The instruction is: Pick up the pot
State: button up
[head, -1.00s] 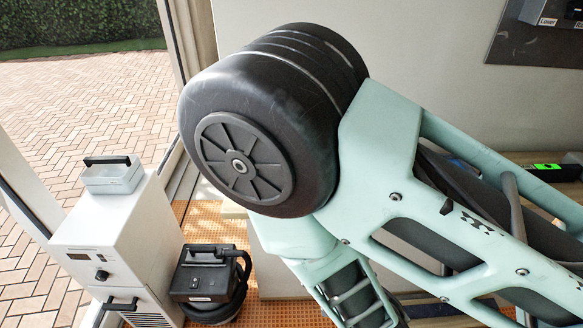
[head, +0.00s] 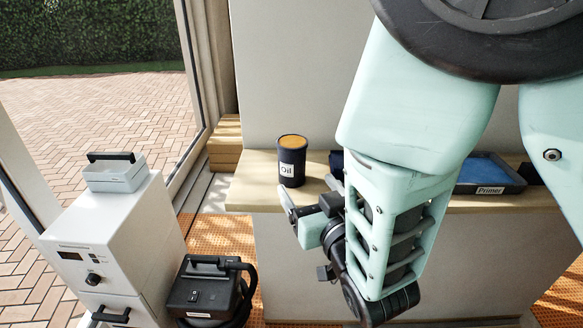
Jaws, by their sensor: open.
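A dark cylindrical pot (head: 292,172) with an orange top and a white label reading "Oil" stands upright on the wooden bench top (head: 246,190), near its left end. My gripper (head: 304,200) is at the bench's front edge, just below and right of the pot in the picture. Its jaws are open and point up and left toward the pot. I see nothing between them, though my wrist hides part of the gripper. I cannot tell how far apart the pot and the jaws are in depth.
A blue tray labelled "Primer" (head: 487,174) lies on the bench to the right, partly behind my arm. A dark item (head: 337,163) sits right of the pot. A white cabinet (head: 120,235) bears a white box (head: 116,176); a black vacuum (head: 211,288) stands beside it.

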aim_at(297, 171)
jog(key=shift+w+a+f+b, duration=0.15)
jog(key=shift+w+f+b, duration=0.05)
jog(key=shift+w+b, duration=0.25)
jog(key=x, duration=0.1)
jog(key=p+x, duration=0.1)
jog(key=shift+w+a+r, duration=0.1)
jog(key=shift+w+r, duration=0.2)
jog(key=shift+p+x, duration=0.65)
jog(key=shift+x, duration=2.35)
jog(key=shift+f, duration=0.15)
jog(key=c, duration=1.2)
